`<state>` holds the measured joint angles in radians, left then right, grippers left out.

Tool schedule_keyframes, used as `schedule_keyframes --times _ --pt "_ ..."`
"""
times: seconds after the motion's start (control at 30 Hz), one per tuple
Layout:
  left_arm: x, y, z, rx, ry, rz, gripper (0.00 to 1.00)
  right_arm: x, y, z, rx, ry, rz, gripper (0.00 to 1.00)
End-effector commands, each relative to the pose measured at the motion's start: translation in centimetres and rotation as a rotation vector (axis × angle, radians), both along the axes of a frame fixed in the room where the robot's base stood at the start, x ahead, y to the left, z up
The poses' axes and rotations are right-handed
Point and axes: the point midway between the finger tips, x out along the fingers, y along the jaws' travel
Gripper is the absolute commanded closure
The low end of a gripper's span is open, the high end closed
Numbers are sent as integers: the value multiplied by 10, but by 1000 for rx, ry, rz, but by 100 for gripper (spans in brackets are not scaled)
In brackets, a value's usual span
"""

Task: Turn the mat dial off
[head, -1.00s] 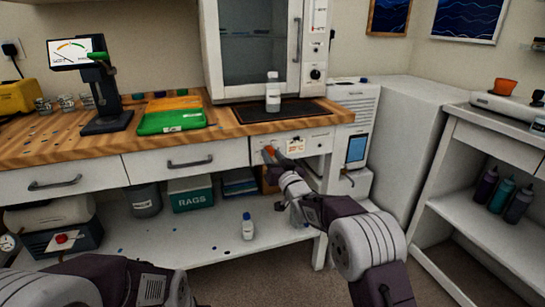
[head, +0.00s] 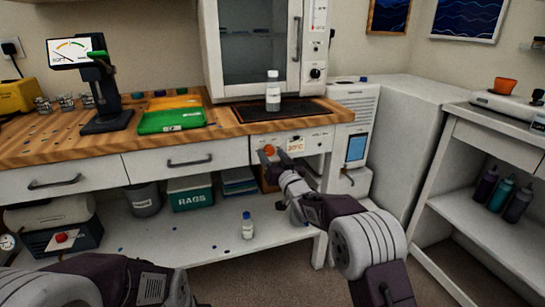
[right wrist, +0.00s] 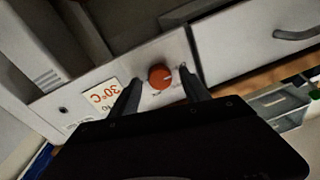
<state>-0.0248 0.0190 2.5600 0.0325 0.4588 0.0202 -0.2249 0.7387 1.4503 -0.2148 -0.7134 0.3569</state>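The mat dial is a round orange-red knob (head: 269,150) on the white front panel below the dark heating mat (head: 308,110). In the right wrist view the dial (right wrist: 161,76) has a pale pointer mark, and a label (right wrist: 103,94) beside it reads 30°C. My right gripper (head: 274,156) is at the panel, its fingers open on either side of the dial. In the right wrist view there is a gap between each finger and the knob. A clear bottle with a white cap (head: 273,92) stands upright on the mat. My left gripper is out of view; only its arm shows.
A cabinet with a glass door (head: 255,45) stands behind the mat. A drawer (head: 188,160) is left of the panel, and a white machine with a blue screen (head: 356,148) is right of it. A small bottle (head: 247,226) stands on the lower shelf.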

Motion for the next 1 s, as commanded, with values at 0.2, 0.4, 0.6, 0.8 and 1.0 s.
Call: schedule_keyframes --times 0.2,0.4,0.6,0.8,1.0 --pt "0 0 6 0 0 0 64 -13 -6 1 1 1 -1 46" --pt "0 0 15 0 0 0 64 -50 -19 -3 0 3 -1 46" --pt "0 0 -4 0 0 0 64 -78 -30 -12 0 -1 0 46" --pt "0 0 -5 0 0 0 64 -85 -32 -8 0 0 0 46" --pt "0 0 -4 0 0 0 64 -84 -34 -7 0 0 -2 46"
